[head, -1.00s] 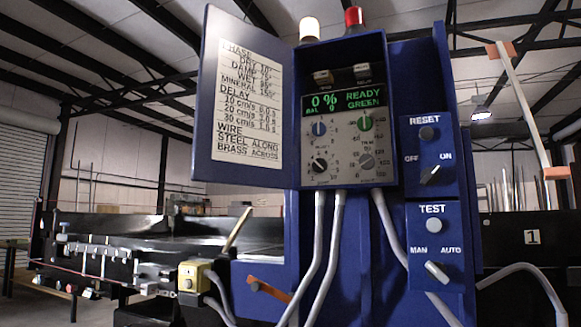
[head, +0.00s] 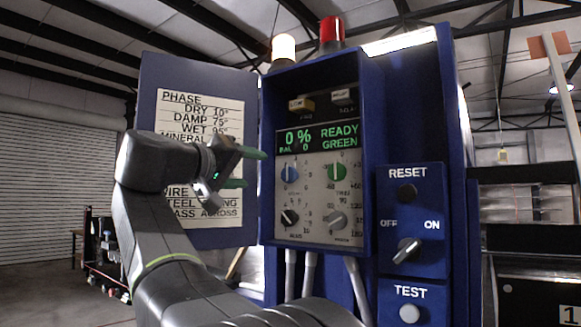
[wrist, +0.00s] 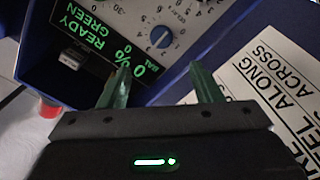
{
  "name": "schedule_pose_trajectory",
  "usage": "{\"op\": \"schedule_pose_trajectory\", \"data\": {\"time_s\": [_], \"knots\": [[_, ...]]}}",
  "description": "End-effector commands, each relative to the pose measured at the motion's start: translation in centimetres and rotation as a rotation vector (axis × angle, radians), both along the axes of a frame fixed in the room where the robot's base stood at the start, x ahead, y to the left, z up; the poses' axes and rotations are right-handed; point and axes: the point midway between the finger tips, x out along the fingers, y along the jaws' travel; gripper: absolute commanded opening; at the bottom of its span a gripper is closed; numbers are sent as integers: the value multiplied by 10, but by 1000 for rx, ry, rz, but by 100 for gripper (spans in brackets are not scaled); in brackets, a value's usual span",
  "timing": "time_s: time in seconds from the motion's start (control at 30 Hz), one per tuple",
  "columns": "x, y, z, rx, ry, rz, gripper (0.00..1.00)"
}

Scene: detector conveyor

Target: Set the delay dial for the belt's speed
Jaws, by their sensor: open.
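The control box (head: 372,130) stands open. Its panel has a blue knob (head: 290,173), a green knob (head: 337,172), a black knob (head: 290,217) and a grey knob (head: 336,219). The display (head: 318,138) reads 0 %, BAL 0, READY GREEN. My gripper (head: 250,168) is open and empty, left of the knobs in the head view, in front of the door card (head: 222,109). It hides the card's middle lines. In the wrist view, the blue knob (wrist: 162,37) lies beyond the green fingertips (wrist: 160,67).
The blue door (head: 150,85) is swung open to the left. Two switches (head: 300,104) sit above the display. Lower right are the RESET panel (head: 425,185) with its OFF/ON knob and the TEST panel (head: 435,308). White and red lamps top the box; cables hang below.

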Motion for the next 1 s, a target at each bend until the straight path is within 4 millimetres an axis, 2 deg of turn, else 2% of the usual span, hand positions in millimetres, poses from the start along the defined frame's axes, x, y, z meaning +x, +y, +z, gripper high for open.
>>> {"op": "schedule_pose_trajectory", "data": {"time_s": [0.17, 0.7, 1.0], "knots": [[16, -12, 0, -2, 1, -4, 59], [94, -69, 0, -2, 3, -3, 59], [110, -80, -2, 0, 2, 1, 59]]}}
